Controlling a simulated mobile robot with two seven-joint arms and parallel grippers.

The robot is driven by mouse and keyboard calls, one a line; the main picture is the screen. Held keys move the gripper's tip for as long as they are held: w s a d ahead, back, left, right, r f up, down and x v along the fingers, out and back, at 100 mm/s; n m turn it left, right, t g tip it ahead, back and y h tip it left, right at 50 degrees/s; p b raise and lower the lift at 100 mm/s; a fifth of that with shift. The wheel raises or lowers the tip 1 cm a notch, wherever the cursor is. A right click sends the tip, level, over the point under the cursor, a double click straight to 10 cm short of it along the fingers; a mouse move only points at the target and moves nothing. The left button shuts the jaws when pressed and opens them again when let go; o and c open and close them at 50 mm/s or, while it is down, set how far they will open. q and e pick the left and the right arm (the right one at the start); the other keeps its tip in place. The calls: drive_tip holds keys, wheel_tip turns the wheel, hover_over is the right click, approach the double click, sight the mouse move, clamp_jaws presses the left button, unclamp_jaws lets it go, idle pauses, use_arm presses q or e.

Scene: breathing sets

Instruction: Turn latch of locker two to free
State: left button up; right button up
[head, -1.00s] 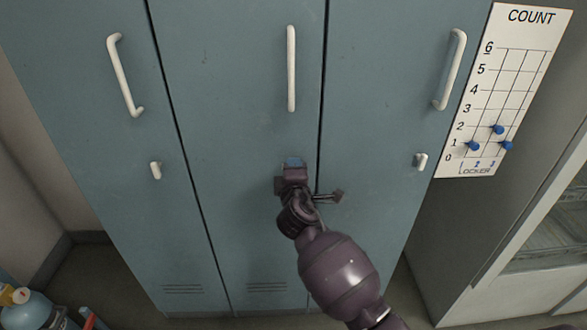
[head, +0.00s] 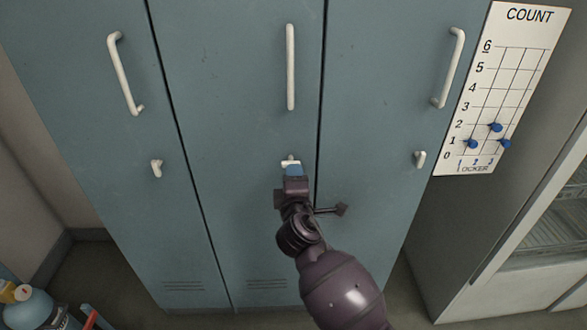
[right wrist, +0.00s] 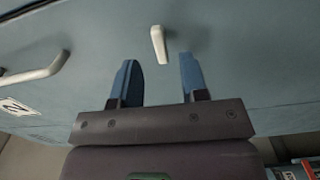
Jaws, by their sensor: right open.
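The middle locker door (head: 245,140) has a small white latch (head: 290,157), mostly hidden behind my right gripper in the head view. In the right wrist view the latch (right wrist: 158,44) shows clearly as a short white bar, roughly upright and slightly tilted in the picture. My right gripper (head: 291,167) is in front of the middle door. Its two blue fingers are open and empty in the right wrist view (right wrist: 158,78). The latch lies just beyond the fingertips, between their lines, and seems apart from them. My left gripper is not in view.
The left door has a latch (head: 156,168) and a long handle (head: 124,75); the right door has a latch (head: 420,159) and a handle (head: 450,68). The middle handle (head: 291,67) is above my gripper. A count board (head: 515,75) and a grey cabinet (head: 500,220) stand right.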

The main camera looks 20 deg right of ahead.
drive_tip(key=v, duration=0.5)
drive_tip(key=shift+s+a, duration=0.1)
drive_tip(key=shift+s, duration=0.3)
drive_tip(key=s+d+f+m+g+y, duration=0.1)
drive_tip(key=s+d+f+m+g, duration=0.1)
drive_tip(key=s+f, duration=0.5)
drive_tip(key=s+d+f+m+g+y, duration=0.2)
drive_tip(key=s+d+f+m, duration=0.2)
drive_tip(key=s+f+m, duration=0.3)
drive_tip(key=s+d+f+m+g+y, duration=0.2)
drive_tip(key=s+f, duration=0.5)
drive_tip(key=s, duration=0.6)
drive_tip(key=shift+d+f+m, duration=0.2)
drive_tip(key=shift+d+m, duration=0.7)
drive_tip(key=shift+m, duration=0.3)
